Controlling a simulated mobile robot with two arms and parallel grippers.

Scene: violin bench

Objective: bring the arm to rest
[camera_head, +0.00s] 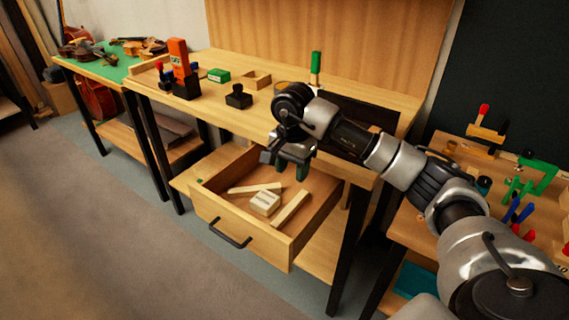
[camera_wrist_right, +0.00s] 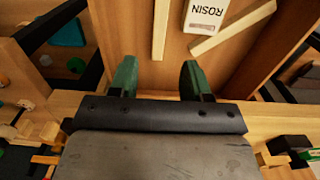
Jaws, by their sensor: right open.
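My right gripper (camera_head: 289,168) hangs from the arm that comes in from the right, over the back right part of the open drawer (camera_head: 243,240). Its two green fingers are apart, with nothing between them in the right wrist view (camera_wrist_right: 155,80). The box's word ROSIN reads in the right wrist view (camera_wrist_right: 206,14). The fingers are apart from these things. My left gripper shows in neither view.
The bench top (camera_head: 240,70) above the drawer holds an orange box (camera_head: 179,60), a green box (camera_head: 218,75), a black block (camera_head: 238,97) and a green-handled tool (camera_head: 315,65). A side table (camera_head: 410,232) at right holds clamps. Violins lie on a green-topped bench (camera_head: 115,65). The floor at left is clear.

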